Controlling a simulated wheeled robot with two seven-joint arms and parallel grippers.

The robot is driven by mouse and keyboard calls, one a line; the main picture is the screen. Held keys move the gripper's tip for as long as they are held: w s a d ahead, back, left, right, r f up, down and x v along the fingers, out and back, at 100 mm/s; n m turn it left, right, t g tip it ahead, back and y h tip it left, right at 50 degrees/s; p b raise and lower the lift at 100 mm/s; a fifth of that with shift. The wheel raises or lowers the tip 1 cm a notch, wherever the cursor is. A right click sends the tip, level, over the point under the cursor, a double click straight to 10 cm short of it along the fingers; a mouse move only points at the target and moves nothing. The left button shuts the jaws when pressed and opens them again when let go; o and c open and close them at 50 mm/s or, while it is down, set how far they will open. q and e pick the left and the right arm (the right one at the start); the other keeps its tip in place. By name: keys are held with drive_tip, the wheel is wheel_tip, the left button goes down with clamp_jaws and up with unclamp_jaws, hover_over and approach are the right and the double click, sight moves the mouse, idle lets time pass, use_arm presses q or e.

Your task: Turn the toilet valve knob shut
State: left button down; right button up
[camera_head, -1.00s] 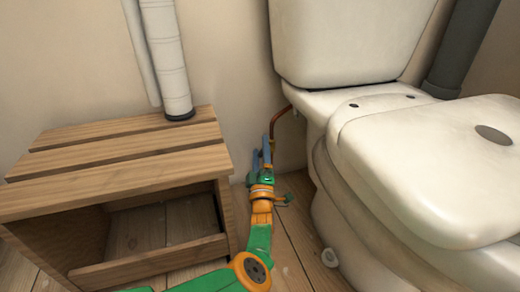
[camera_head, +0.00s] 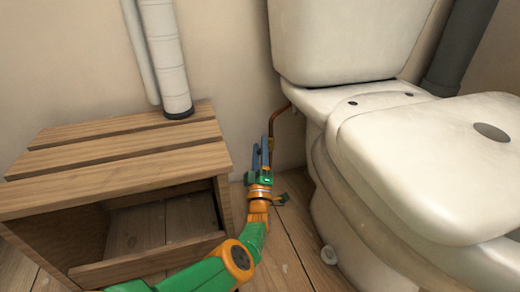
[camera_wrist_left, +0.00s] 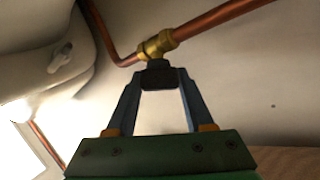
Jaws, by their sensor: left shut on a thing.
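The brass valve (camera_wrist_left: 155,46) sits on a copper pipe in the left wrist view. Its dark knob (camera_wrist_left: 158,76) points toward my gripper. My left gripper (camera_wrist_left: 160,82) has its two blue-grey fingers converging on the knob, one on each side, and is shut on it. In the head view my left gripper (camera_head: 264,148) reaches toward the wall between the wooden bench and the toilet (camera_head: 350,40). The valve and knob cannot be made out there. The copper pipe (camera_head: 282,113) shows just above the fingers. My right gripper is in neither view.
The slatted wooden bench (camera_head: 120,155) stands close to the left of my arm. The toilet bowl and lid (camera_head: 440,170) stand close on the right.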

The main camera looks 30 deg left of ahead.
use_arm(q)
drive_tip(key=shift+c, duration=1.4)
unclamp_jaws()
